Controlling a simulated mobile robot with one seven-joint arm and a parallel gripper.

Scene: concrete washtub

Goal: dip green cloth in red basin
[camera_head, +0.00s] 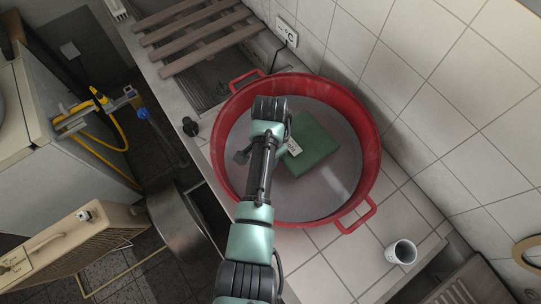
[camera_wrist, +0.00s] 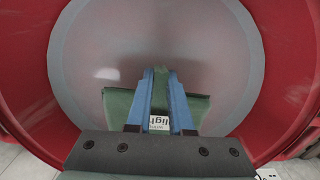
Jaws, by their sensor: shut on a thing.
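The green cloth (camera_head: 316,146) is in the red basin (camera_head: 371,150), a wide round tub with two side handles and pale grey liquid or bottom inside. The cloth looks folded and squarish. In the wrist view my gripper (camera_wrist: 160,76) has its blue fingers shut on the green cloth (camera_wrist: 196,106), which spreads out on both sides of them. The red basin (camera_wrist: 288,40) surrounds it there. A white label with dark print shows between the fingers. I cannot tell whether the cloth touches the bottom.
Tiled walls stand close on the basin's right. A white cup (camera_head: 401,252) is on the tiled ledge at lower right. A brown slatted rack (camera_head: 195,38) lies at upper left. A metal pot (camera_head: 180,225) and a beige heater (camera_head: 65,258) stand at lower left.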

